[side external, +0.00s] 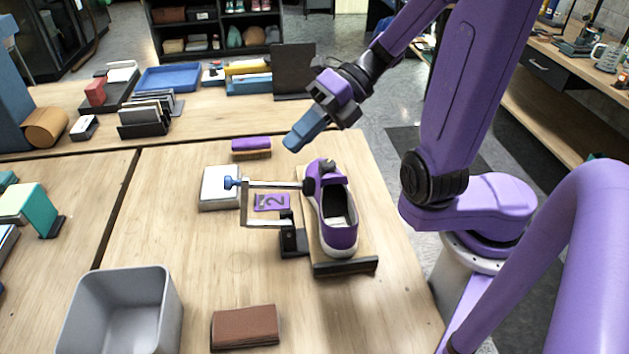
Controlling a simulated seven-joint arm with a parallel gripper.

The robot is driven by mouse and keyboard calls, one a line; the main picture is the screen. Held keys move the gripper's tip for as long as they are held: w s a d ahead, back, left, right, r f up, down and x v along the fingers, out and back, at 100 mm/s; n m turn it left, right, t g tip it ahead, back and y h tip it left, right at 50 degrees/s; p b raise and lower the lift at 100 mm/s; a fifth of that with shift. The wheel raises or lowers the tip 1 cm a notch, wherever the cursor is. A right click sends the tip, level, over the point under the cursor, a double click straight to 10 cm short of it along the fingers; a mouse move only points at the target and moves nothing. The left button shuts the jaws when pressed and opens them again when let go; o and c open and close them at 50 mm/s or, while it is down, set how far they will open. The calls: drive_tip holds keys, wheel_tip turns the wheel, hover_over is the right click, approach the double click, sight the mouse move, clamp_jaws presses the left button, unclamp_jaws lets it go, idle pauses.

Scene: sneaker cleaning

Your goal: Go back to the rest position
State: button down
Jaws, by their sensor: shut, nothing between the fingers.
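My gripper (297,142) is in the upper middle of the view, raised above the far part of the work table (195,265). Its blue fingers point down and to the left, and they are shut with nothing between them. A purple and white sneaker (341,236) stands on a wooden board with a dark front edge (345,266), below and nearer the camera than my gripper. A metal clamp (270,185) with a blue knob reaches from the left to the sneaker. My gripper is apart from both.
A purple brush (251,148) lies left of my gripper. A white box (219,188), a purple number card (271,203), a grey bin (122,311) and a brown block (245,327) are on the table. A back table (215,109) holds trays and stacked items.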

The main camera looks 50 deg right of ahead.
drive_tip(key=n+g, duration=0.1)
drive_tip(key=n, duration=0.1)
drive_tip(key=s+f+n+g, duration=0.1)
drive_tip(key=n, duration=0.2)
drive_tip(key=f+n+g+h, duration=0.1)
drive_tip(key=n+g, duration=0.1)
drive_tip(key=n, duration=0.1)
drive_tip(key=shift+s+a, duration=0.25)
drive_tip(key=shift+a, duration=0.15)
drive_tip(key=s+d+f+m+h, duration=0.1)
drive_tip(key=s+d+m+h, duration=0.3)
drive_tip(key=m, duration=1.1)
drive_tip(key=s+d+f+m+h, duration=0.2)
drive_tip(key=s+d+m+h, duration=0.2)
drive_tip(key=s+m, duration=0.5)
drive_tip(key=m+h, duration=0.1)
drive_tip(key=m, duration=0.5)
drive_tip(key=shift+s+d, duration=0.2)
drive_tip(key=shift+d, duration=0.05)
drive_tip(key=shift+f, duration=0.1)
